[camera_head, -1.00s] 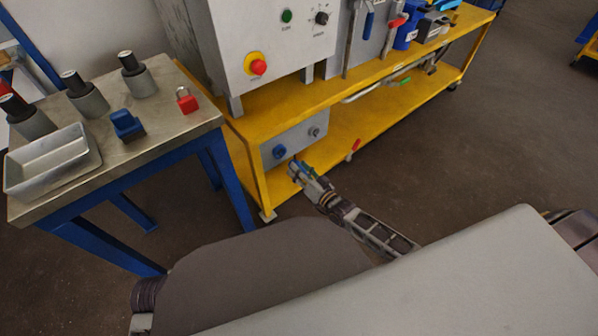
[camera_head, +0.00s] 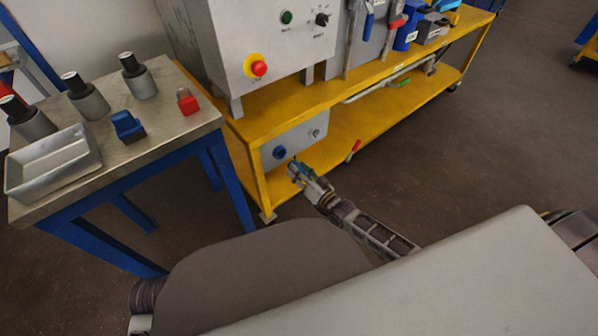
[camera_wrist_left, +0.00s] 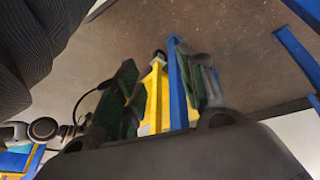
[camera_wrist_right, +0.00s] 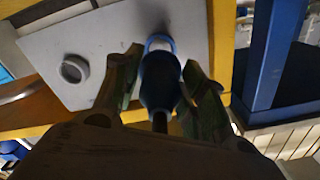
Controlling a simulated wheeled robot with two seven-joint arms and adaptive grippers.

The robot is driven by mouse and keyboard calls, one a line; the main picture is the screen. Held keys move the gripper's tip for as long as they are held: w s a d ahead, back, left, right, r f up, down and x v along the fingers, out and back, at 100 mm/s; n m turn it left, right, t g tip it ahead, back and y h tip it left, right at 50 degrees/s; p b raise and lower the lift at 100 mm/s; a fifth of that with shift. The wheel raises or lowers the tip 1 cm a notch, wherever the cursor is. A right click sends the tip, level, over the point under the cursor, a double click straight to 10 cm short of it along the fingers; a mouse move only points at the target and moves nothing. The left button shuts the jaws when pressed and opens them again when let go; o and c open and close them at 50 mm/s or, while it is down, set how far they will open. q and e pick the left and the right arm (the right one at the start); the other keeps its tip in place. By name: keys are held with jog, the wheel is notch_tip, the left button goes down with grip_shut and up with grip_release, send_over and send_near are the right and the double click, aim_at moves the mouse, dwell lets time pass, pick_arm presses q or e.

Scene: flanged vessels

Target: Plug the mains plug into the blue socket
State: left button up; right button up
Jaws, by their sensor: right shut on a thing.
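The blue socket (camera_head: 279,152) is on a grey panel under the yellow bench, at the panel's left. My right gripper (camera_head: 296,170) is just in front of it, slightly right and below in the head view. In the right wrist view my right gripper (camera_wrist_right: 161,84) is shut on the blue mains plug (camera_wrist_right: 159,82), with a dark cable end toward me. The plug points at the panel; its far end hides the socket there, and I cannot tell whether they touch. My left gripper (camera_wrist_left: 160,85) is open and empty in the left wrist view, away from the socket.
The grey panel (camera_wrist_right: 105,45) also has a grey round socket (camera_wrist_right: 74,69). The yellow bench (camera_head: 262,195) frames it, with a shelf above. A steel table (camera_head: 165,125) with blue legs stands at left, holding a metal tray (camera_head: 50,165) and several parts.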

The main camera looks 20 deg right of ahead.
jog(key=shift+r, duration=0.1)
jog(key=shift+w+a, duration=0.25)
jog(key=shift+w, duration=0.4)
jog(key=shift+w+a+b, duration=0.2)
jog(key=shift+w+b, duration=0.15)
jog(key=shift+w, duration=0.2)
jog(key=shift+b+x, duration=0.35)
jog(key=shift+x, duration=0.65)
pick_arm(q)
jog(key=f, duration=0.1)
jog(key=d+f, duration=0.1)
jog(key=f, duration=0.1)
jog(key=shift+w+t, duration=0.15)
jog(key=shift+t, duration=0.15)
pick_arm(e)
jog(key=shift+w+a, duration=0.1)
jog(key=shift+w, duration=0.1)
pick_arm(q)
jog(key=shift+r+p, duration=0.3)
jog(key=shift+r, duration=0.05)
jog(key=shift+f+b, duration=0.55)
jog(key=shift+f, duration=0.05)
pick_arm(e)
jog(key=shift+x, duration=1.25)
